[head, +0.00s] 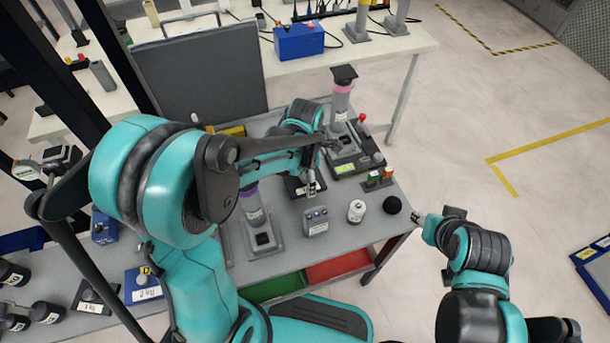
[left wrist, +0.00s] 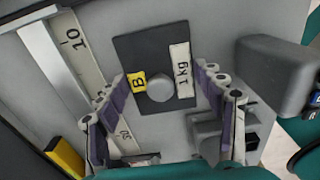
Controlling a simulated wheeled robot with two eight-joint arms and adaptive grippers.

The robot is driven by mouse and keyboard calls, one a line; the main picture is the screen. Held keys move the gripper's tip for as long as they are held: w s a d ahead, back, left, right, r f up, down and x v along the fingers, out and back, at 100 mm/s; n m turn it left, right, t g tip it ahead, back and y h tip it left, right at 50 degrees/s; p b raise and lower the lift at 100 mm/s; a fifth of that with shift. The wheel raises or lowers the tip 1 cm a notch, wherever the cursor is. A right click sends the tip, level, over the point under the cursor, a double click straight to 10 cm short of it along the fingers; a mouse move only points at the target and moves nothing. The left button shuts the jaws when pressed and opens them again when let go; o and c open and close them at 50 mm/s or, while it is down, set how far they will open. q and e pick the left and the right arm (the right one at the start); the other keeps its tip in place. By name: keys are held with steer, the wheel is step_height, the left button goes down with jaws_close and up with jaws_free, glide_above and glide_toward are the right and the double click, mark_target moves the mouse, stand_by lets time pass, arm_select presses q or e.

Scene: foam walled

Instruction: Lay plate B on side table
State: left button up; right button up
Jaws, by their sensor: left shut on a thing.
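Plate B (left wrist: 151,58) is a dark square plate with a yellow B label, a white 1 kg label and a round knob in its middle. In the head view it is a dark plate (head: 293,187) over the grey middle table (head: 345,236), partly hidden by my left gripper (head: 311,180). I cannot tell whether the plate touches the table. My right gripper (head: 418,217) is off the table's right edge, too small to judge. Which surface is the side table is unclear.
A pink-collared post (head: 340,100) and a grey panel (head: 200,72) stand behind. Dark weights (head: 48,312) lie at lower left.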

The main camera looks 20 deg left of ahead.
mark_target(305, 184)
arm_select(q)
steer(key=shift+f+b, duration=0.65)
steer(key=shift+f, duration=0.95)
steer(key=shift+f, duration=0.1)
steer(key=o, duration=1.9)
steer(key=shift+r, duration=0.4)
step_height(305, 184, up, 12)
steer(key=p, duration=0.4)
steer(key=shift+f+p, duration=0.25)
steer(key=shift+p, duration=0.15)
steer(key=shift+f, duration=0.1)
